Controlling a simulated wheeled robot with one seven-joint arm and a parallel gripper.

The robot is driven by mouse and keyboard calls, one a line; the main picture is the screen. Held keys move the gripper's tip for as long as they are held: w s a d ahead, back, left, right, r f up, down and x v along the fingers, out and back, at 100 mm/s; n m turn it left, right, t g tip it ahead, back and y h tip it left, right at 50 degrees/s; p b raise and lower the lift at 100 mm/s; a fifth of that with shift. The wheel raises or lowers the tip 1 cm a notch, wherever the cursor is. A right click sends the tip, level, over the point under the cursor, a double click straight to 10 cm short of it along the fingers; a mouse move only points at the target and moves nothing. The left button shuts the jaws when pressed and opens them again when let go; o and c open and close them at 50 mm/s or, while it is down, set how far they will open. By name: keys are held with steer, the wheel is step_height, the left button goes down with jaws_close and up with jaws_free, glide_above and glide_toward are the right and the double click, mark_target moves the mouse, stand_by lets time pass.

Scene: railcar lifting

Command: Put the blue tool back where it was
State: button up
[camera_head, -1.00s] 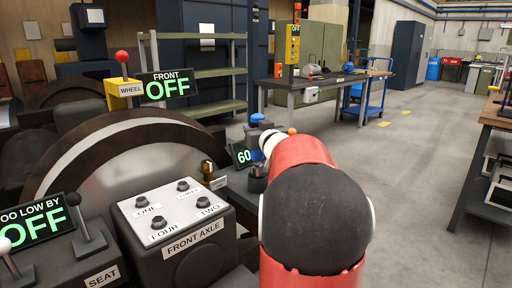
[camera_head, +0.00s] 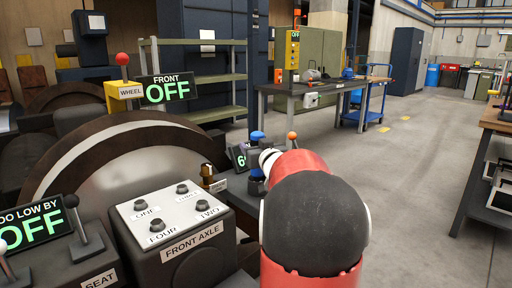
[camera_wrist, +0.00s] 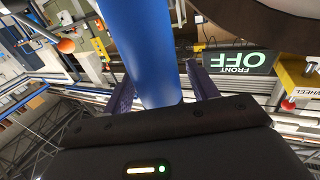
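The blue tool (camera_head: 257,136) stands upright beside the dark control console in the head view. Its lower part (camera_head: 256,174) shows below my gripper, at a dark round holder (camera_head: 257,187); I cannot tell how deep it sits in it. In the wrist view the tool is a thick blue cylinder (camera_wrist: 145,50) between the two dark fingers of my gripper (camera_wrist: 160,90), which flank it closely. My gripper appears shut on it. My red and black arm hides part of the gripper in the head view.
A green number display (camera_head: 239,155) stands just left of the tool, partly covered. An orange-knobbed lever (camera_head: 292,136) stands to its right. The FRONT AXLE box (camera_head: 165,225), a brass fitting (camera_head: 207,173) and a FRONT OFF sign (camera_head: 168,89) are nearby on the left. Open floor lies right.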

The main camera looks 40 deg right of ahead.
steer(key=shift+r, duration=0.25)
steer(key=v, duration=1.2)
steer(key=s+a+f+n+g+y, duration=0.1)
steer(key=s+a+f+g, duration=0.3)
steer(key=a, duration=0.6)
steer(key=s+a+f+n+g+y, duration=0.1)
steer(key=s+a+f+g+y, duration=0.1)
steer(key=s+a+f, duration=0.4)
steer(key=s+a+f+n+g+y, duration=0.1)
steer(key=s+a+f+g, duration=0.4)
steer(key=a, duration=1)
steer(key=s+y, duration=0.1)
steer(key=s, duration=0.1)
steer(key=shift+s+f+n+g+y, duration=0.2)
steer(key=shift+s+n+g+y, duration=0.1)
steer(key=shift+s, duration=0.1)
